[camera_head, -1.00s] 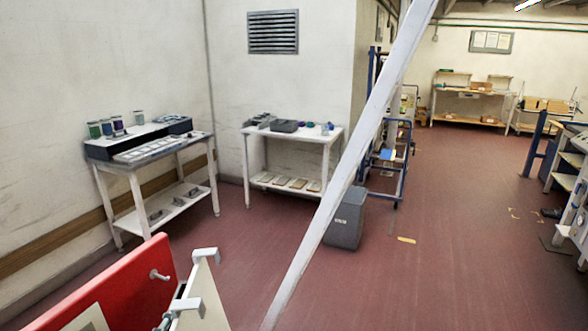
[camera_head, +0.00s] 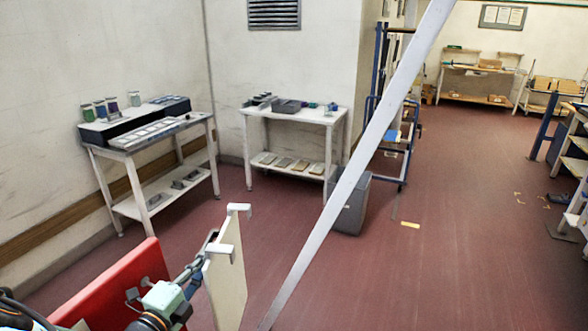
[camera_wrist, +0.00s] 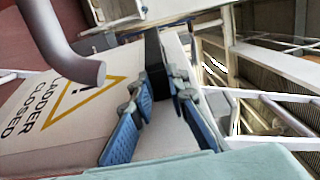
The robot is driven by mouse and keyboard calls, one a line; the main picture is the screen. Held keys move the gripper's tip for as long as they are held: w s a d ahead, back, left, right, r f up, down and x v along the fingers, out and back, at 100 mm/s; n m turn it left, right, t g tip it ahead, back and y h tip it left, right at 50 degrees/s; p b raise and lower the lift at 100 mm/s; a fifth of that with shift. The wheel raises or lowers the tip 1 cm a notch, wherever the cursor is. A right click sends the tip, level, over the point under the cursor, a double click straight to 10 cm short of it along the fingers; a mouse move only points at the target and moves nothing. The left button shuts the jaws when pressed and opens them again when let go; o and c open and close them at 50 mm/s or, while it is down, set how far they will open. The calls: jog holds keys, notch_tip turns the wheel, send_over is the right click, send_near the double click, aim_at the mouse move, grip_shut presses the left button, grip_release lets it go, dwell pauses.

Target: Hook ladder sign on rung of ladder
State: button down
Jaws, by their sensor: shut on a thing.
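The ladder sign (camera_head: 228,280) is a cream panel with two white hooks (camera_head: 238,208) along its top edge. In the head view it stands upright, edge-on, right of the red board. Its "LADDER CLOSED" lettering and yellow warning triangle show in the wrist view (camera_wrist: 60,125). My gripper (camera_head: 208,258) is shut on the sign, and its blue finger pads (camera_wrist: 160,112) close on the sign's edge near a black piece. In the wrist view, pale rails and crossbars (camera_wrist: 285,115) lie to the right; I cannot tell whether they are the ladder.
A red board (camera_head: 115,290) stands left of the sign. A long pale bar (camera_head: 360,170) slants across the head view. A grey bin (camera_head: 352,205) and two white tables (camera_head: 140,165) stand behind. Open red floor (camera_head: 450,270) lies right. A grey bent bar (camera_wrist: 70,45) is close in the wrist view.

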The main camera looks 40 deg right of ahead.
jog(key=d+r+m+g+p, duration=0.1)
jog(key=d+r+m+g, duration=0.3)
jog(key=d, duration=0.6)
jog(key=d+r+m+t+h+p, duration=0.1)
jog(key=d+r, duration=0.6)
jog(key=d, duration=0.2)
jog(key=d+r+m+g+p, duration=0.1)
jog(key=d+r+m+g, duration=0.3)
jog(key=d, duration=0.6)
jog(key=s+d+f+n+t+b, duration=0.1)
jog(key=s+d+f+t+b, duration=0.1)
jog(key=s+f+b, duration=0.3)
jog(key=shift+s+d+b, duration=0.15)
jog(key=shift+s+b, duration=0.05)
jog(key=shift+b, duration=0.75)
